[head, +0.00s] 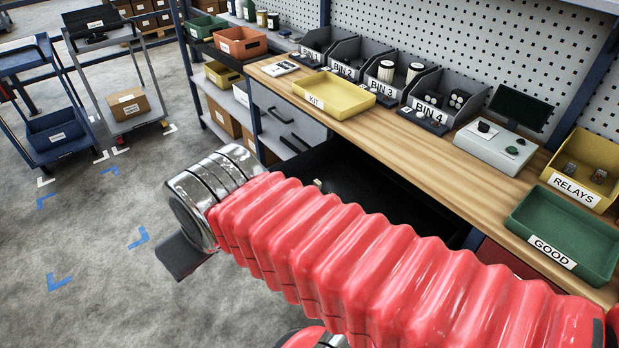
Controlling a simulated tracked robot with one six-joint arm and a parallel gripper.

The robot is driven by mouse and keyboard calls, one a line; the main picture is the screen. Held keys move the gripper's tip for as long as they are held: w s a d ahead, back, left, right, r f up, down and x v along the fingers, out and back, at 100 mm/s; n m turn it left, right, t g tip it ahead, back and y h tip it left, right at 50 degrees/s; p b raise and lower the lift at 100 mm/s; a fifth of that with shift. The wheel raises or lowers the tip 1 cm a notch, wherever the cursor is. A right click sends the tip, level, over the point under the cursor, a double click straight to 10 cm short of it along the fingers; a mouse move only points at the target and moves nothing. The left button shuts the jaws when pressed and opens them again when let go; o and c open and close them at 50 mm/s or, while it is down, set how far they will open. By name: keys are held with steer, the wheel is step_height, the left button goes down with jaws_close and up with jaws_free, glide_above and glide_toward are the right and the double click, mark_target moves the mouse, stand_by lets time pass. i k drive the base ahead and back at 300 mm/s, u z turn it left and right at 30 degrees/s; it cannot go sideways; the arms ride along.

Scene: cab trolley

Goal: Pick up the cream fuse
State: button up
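Two cream cylinders stand upright in the grey bin labelled BIN 3 (384,90), at the back of the wooden bench. One cream cylinder (387,71) is on the left and the other (413,72) on the right; they look like fuses, but I cannot be sure. A tiny pale thing (317,183) shows in the dark open drawer (385,190), too small to identify. My red ribbed arm crosses the foreground and hides part of the drawer. My gripper's fingers do not show.
A yellow KIT tray (334,94), a grey device (496,146), a dark screen (520,106), a yellow RELAYS bin (587,158) and a green GOOD tray (565,235) stand on the bench (420,153). Trolleys stand at left. The floor between is mostly clear.

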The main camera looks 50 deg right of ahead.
mark_target(316, 183)
steer(key=z, duration=0.5)
steer(key=i, duration=0.85)
steer(key=z, duration=0.55)
